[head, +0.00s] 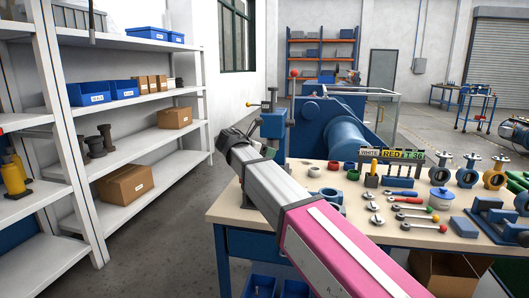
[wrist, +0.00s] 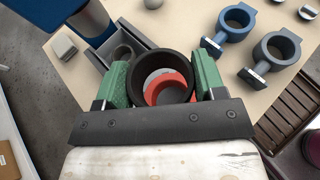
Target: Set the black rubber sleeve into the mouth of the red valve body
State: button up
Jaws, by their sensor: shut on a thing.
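The black rubber sleeve (wrist: 138,76) is a short, thick ring. In the wrist view my gripper (wrist: 160,75) is shut on it, with one green finger pad against each side. Through its opening I see a red ring-shaped part (wrist: 166,97), which looks like the red valve body, with a grey middle. Most of the red part is hidden by the sleeve and the gripper. I cannot tell whether the sleeve touches it. In the head view my arm hides the gripper area, and I cannot make out the sleeve there.
A grey fixture (wrist: 118,42) stands beside the left finger. Two blue-grey valve bodies (wrist: 236,22) (wrist: 276,52) lie to the right. In the head view the workbench (head: 226,212) holds several tools and valve bodies; a white shelf (head: 185,125) stands left.

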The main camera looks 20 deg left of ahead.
jog(key=shift+f, duration=2.9)
jog(key=shift+f, duration=0.8)
dwell(0.4)
jog(key=o, duration=1)
jog(key=shift+s+d, duration=0.1)
jog(key=shift+f, duration=0.1)
jog(key=shift+r, duration=3.7)
